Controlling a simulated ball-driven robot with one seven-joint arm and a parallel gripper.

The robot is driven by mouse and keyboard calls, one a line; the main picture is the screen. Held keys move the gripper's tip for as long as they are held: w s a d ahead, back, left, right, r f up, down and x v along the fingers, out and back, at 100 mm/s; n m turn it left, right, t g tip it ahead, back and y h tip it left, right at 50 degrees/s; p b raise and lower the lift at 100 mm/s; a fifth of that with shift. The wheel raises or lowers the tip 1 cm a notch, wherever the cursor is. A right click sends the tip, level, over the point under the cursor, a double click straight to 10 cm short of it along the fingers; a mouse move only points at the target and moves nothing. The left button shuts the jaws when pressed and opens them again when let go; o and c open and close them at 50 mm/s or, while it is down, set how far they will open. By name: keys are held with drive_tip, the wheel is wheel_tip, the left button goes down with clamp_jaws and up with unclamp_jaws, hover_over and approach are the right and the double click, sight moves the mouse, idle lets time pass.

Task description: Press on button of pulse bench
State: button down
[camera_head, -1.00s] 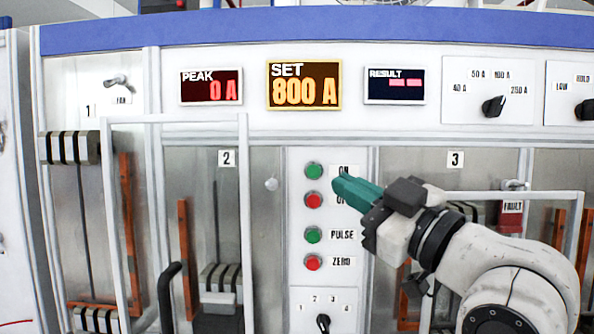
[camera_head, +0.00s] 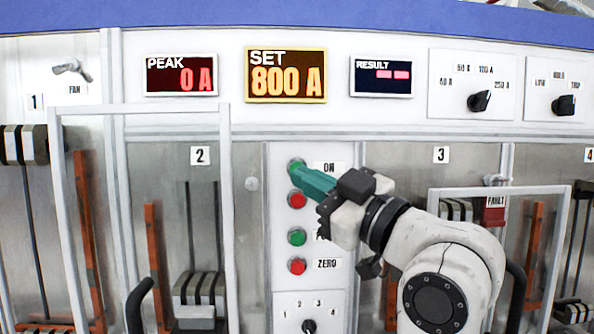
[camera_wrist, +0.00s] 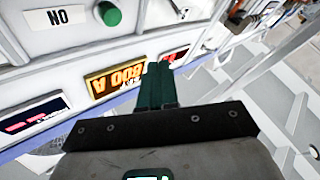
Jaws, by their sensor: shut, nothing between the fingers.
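The pulse bench's green ON button (camera_head: 296,161) is at the top of the button column, beside its ON label (camera_head: 329,167). My gripper (camera_head: 300,172) is shut and empty, its teal fingertips overlapping the lower part of that button in the head view. In the wrist view the button (camera_wrist: 109,14) shows whole, upper left of my fingertips (camera_wrist: 158,66), with no contact visible. The OFF label is hidden behind my gripper and the PULSE label is mostly covered. The displays read PEAK (camera_head: 181,77) 0 A, SET (camera_head: 286,75) 800 A, and RESULT (camera_head: 382,76) dashes.
Below ON are a red button (camera_head: 297,199), a green one (camera_head: 297,237) and a red ZERO button (camera_head: 298,266), then a rotary selector (camera_head: 309,326). White-framed bays flank the column, with a frame (camera_head: 223,190) on the left. A FAULT flag (camera_head: 495,212) is at right.

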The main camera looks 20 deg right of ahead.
approach(291, 166)
drive_tip(key=shift+w+a+r, duration=0.35)
drive_tip(key=shift+w+a, duration=0.2)
drive_tip(key=shift+w, duration=0.1)
drive_tip(key=shift+w+a+r, duration=0.3)
drive_tip(key=shift+w+a, duration=0.25)
drive_tip(key=shift+w, duration=0.05)
drive_tip(key=shift+w+a+r, duration=0.35)
drive_tip(key=shift+w+a, duration=0.15)
drive_tip(key=shift+w, duration=0.15)
drive_tip(key=shift+w, duration=0.15)
idle(0.5)
drive_tip(key=shift+w, duration=0.2)
drive_tip(key=shift+w+d+b, duration=0.3)
drive_tip(key=shift+w+d, duration=0.05)
drive_tip(key=shift+w, duration=0.2)
idle(1.0)
drive_tip(key=shift+s+f, duration=0.1)
drive_tip(key=shift+s, duration=0.05)
drive_tip(key=shift+s+a, duration=0.3)
drive_tip(key=shift+s, duration=0.45)
drive_tip(key=shift+s, duration=0.1)
drive_tip(key=shift+s+a, duration=0.3)
drive_tip(key=shift+s, duration=0.45)
drive_tip(key=shift+s+a, duration=0.3)
drive_tip(key=shift+s, duration=0.5)
drive_tip(key=shift+s+a, duration=0.25)
drive_tip(key=shift+s, duration=0.5)
